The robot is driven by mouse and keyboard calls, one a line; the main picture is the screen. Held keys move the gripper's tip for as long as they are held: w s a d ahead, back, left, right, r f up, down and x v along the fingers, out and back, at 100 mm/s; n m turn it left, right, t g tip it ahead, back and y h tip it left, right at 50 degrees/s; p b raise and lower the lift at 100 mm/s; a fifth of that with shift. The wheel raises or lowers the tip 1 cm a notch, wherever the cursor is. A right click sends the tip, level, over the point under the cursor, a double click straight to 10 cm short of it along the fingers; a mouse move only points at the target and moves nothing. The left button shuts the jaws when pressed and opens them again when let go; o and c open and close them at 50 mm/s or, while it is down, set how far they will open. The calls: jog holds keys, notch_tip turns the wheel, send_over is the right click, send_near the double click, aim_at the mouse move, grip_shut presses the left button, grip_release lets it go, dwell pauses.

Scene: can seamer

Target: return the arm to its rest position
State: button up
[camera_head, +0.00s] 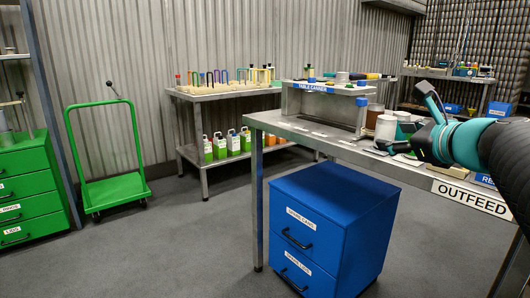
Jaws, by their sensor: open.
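My gripper (405,118) is at the right of the view, above the outfeed table (312,130). It is teal and black, with its fingers spread open and nothing visible between them. My arm reaches in from the right edge. A pale can (386,126) stands on the table just left of my gripper, and a brown container (374,113) stands behind it. I cannot tell whether the fingers touch the can. Part of the table top is hidden behind my gripper.
A raised shelf (330,88) stands on the table. A blue drawer cabinet (328,215) is below it. A green cart (112,190) and green drawers (30,190) stand left. The floor between is clear.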

jog(key=s+a+f+n+g, duration=0.6)
jog(key=s+a+f+n, duration=0.55)
jog(key=f+n, duration=0.3)
jog(key=s+f+n+g+h, duration=0.3)
jog(key=s+f+n, duration=0.8)
jog(key=f+n, duration=0.1)
jog(key=shift+s+d+f+n, duration=0.15)
jog(key=shift+d+f+n, duration=0.05)
jog(key=shift+n, duration=0.35)
